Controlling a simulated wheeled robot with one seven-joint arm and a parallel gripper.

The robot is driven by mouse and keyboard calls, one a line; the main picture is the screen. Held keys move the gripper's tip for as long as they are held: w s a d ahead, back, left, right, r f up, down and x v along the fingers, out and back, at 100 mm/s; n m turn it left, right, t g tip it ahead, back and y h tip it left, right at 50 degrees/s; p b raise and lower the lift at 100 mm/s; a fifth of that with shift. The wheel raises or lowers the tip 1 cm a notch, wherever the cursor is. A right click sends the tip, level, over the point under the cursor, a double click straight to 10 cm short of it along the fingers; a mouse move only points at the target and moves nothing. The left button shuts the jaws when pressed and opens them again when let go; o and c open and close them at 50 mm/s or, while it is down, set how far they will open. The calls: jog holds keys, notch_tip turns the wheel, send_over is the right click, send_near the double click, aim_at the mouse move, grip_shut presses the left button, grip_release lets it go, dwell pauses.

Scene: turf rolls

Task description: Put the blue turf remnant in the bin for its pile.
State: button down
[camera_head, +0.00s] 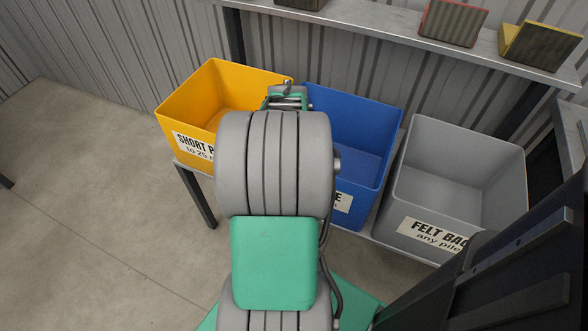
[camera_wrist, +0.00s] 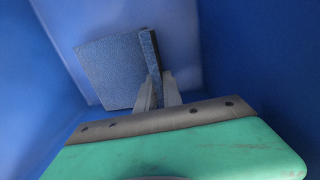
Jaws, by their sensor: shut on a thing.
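The blue turf remnant (camera_wrist: 110,72) shows in the wrist view as a folded or angled piece with a speckled blue face. My gripper (camera_wrist: 158,82) is shut on its narrower upright flap. Blue walls surround the remnant and gripper, so they are inside the blue bin (camera_head: 365,125). I cannot tell whether the remnant touches the bin's floor or wall. In the head view my arm hides the gripper, the remnant and most of the blue bin's label; only a final "E" shows.
A yellow bin (camera_head: 182,104) labelled "SHORT P…, to 25" stands left of the blue one. A grey bin (camera_head: 413,190) labelled "FELT BAC…, any pile" stands right. A shelf (camera_head: 400,32) behind holds a red-edged sample (camera_head: 452,23) and a yellow-edged sample (camera_head: 540,45).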

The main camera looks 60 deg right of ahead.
jog(key=shift+f, duration=0.15)
jog(key=shift+f, duration=0.15)
jog(key=c, duration=1.5)
grip_release()
notch_tip(320, 180, up, 12)
jog(key=a+p, duration=0.1)
jog(key=p, duration=0.2)
jog(key=shift+r, duration=0.2)
jog(key=shift+s, duration=0.1)
